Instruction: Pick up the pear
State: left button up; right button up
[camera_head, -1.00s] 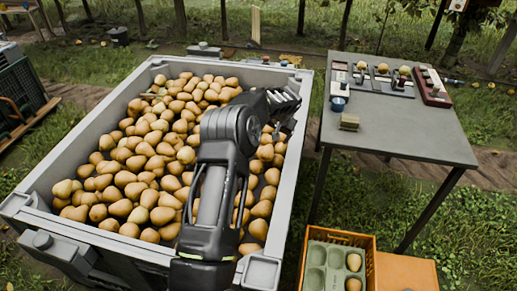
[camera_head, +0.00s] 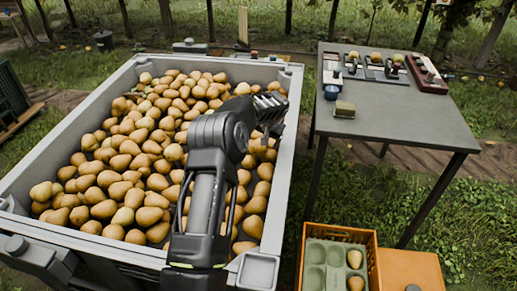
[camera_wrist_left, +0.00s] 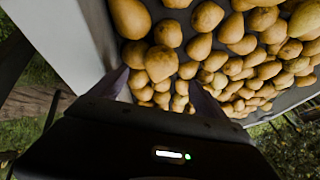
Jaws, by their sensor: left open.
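Many yellow-brown pears (camera_head: 150,140) lie heaped in a large grey bin (camera_head: 292,120). My left gripper (camera_head: 268,107) is over the right side of the bin, near its right wall; its arm comes up from the bottom of the head view and hides some pears. In the left wrist view the two fingers (camera_wrist_left: 160,92) stand apart, with pears beyond them. One pear (camera_wrist_left: 161,62) shows in line with the gap between the fingers. I cannot tell whether the fingers touch any pear. My right gripper is not in view.
A grey table (camera_head: 400,110) stands right of the bin, with pears in a holder (camera_head: 376,66), a blue cup (camera_head: 332,92) and a red-brown box (camera_head: 427,74). An orange crate (camera_head: 308,232) with a green pear tray (camera_head: 314,254) sits at the lower right. Grass lies between.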

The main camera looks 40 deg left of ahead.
aim_at(259, 145)
pick_arm(q)
jog(key=shift+x, duration=1.3)
jog(key=shift+f, duration=0.1)
jog(key=b+x, duration=0.1)
jog(key=x, duration=0.4)
jog(key=shift+a+f, duration=0.1)
jog(key=shift+c, duration=0.4)
jog(key=c, duration=1.6)
jog(key=shift+r, duration=0.2)
notch_tip(259, 145, up, 10)
jog(key=shift+f+p, duration=0.1)
jog(key=shift+p, duration=0.55)
